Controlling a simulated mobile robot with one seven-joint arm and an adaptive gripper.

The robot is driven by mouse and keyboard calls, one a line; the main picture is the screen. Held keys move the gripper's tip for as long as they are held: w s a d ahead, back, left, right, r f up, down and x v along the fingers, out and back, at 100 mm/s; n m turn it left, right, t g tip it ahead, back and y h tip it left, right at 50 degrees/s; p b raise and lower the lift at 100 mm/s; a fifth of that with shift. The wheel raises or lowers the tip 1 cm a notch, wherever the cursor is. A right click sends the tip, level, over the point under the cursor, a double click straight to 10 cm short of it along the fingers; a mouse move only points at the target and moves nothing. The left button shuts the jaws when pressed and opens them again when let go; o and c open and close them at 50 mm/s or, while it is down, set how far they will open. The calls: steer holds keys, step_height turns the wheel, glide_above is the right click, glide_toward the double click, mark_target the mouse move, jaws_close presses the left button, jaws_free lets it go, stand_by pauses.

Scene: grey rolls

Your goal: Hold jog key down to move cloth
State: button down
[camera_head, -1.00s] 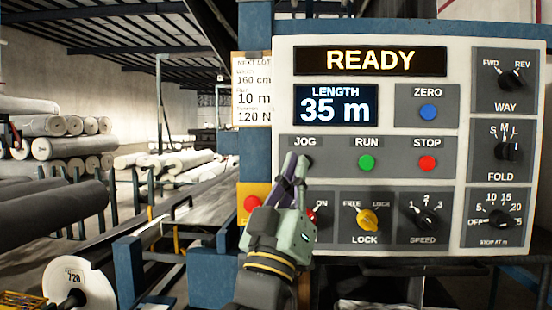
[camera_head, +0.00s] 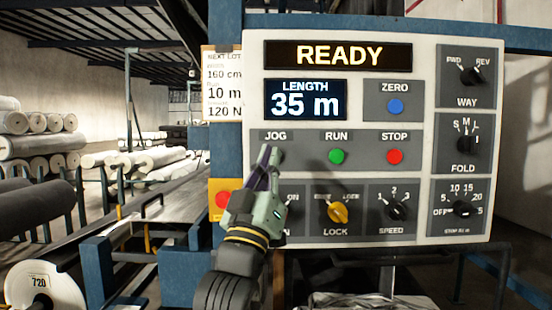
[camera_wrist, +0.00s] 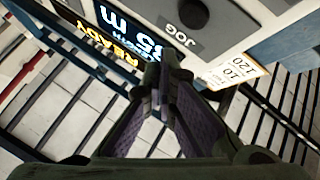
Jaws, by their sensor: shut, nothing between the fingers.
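The dark jog key (camera_head: 280,157) sits under the JOG label on the grey control panel, partly hidden behind my fingertips in the head view. My gripper (camera_head: 267,154) is shut and empty, its tips just left of the key in that view. In the wrist view the black jog key (camera_wrist: 194,12) shows whole beyond the fingertips (camera_wrist: 166,72), with the JOG label between, so the tips look apart from it. The upper display (camera_head: 338,55) reads READY. The length display (camera_head: 306,100) reads 35 m.
The green RUN button (camera_head: 337,156) and red STOP button (camera_head: 394,156) sit right of the key. A yellow lock knob (camera_head: 338,212) is below. A red button on a yellow box (camera_head: 222,199) is left of my gripper. Rolls lie at the left.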

steer(key=shift+w, duration=1.55)
steer(key=shift+w, duration=0.45)
steer(key=shift+w, duration=0.45)
stand_by(5.5)
